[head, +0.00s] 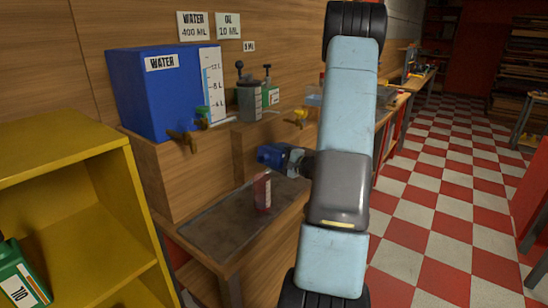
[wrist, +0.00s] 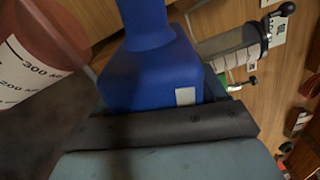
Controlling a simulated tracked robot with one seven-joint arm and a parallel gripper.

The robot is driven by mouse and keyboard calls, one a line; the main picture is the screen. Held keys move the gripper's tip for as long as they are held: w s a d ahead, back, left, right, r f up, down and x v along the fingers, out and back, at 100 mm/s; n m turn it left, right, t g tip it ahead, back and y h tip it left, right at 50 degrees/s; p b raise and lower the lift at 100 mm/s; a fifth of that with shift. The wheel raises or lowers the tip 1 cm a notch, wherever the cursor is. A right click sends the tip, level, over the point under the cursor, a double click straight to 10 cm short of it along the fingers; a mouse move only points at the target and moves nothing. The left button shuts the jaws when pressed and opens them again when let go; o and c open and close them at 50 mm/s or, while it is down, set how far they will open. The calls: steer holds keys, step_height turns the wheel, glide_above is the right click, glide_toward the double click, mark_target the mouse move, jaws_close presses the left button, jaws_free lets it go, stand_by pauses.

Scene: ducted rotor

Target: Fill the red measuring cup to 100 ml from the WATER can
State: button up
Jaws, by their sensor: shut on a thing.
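The red measuring cup (head: 263,191) stands on the dark tray. Its wall, with 300 and 200 ml marks, shows at the left of the wrist view (wrist: 35,55). My gripper (head: 291,158) is shut on a blue can (head: 270,154), held above the tray and just above the cup. The can seems tilted toward the left; no label on it is readable. In the wrist view the blue can (wrist: 155,70) shows against the dark jaw. I cannot tell whether water runs from it, nor the cup's level.
A blue WATER tank (head: 145,95) with a level gauge stands on the wooden block, its tap (head: 182,140) facing the tray (head: 210,238). A grey jar (head: 251,102) stands behind. A yellow shelf (head: 70,190) holds a green OIL can (head: 20,275). Checkered floor is clear at right.

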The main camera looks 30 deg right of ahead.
mark_target(270, 149)
steer(key=shift+a+f+m, duration=0.1)
steer(key=shift+f+m, duration=0.05)
steer(key=shift+m, duration=0.85)
steer(key=r+m, duration=0.1)
steer(key=a+r+m, duration=0.1)
steer(key=m, duration=0.1)
steer(key=shift+s+r, duration=0.15)
steer(key=shift+s, duration=0.05)
steer(key=shift+s+a+r+m, duration=0.15)
steer(key=shift+a+r+m, duration=0.2)
steer(key=shift+r+m, duration=0.5)
steer(key=shift+s+a+r+m, duration=0.1)
steer(key=shift+a+r+m, duration=0.3)
steer(key=shift+m, duration=0.75)
steer(key=shift+d, duration=0.1)
steer(key=shift+r, duration=0.15)
steer(key=shift+s+a+r+m, duration=0.2)
steer(key=shift+a+r+m, duration=0.4)
steer(key=shift+r+m, duration=0.35)
steer(key=shift+s+a+r+m, duration=0.25)
steer(key=shift+a+r+m, duration=0.45)
steer(key=shift+m, duration=0.4)
steer(key=shift+s+a+r+m, duration=0.2)
steer(key=shift+a+r+m, duration=0.35)
steer(key=shift+r+m, duration=0.4)
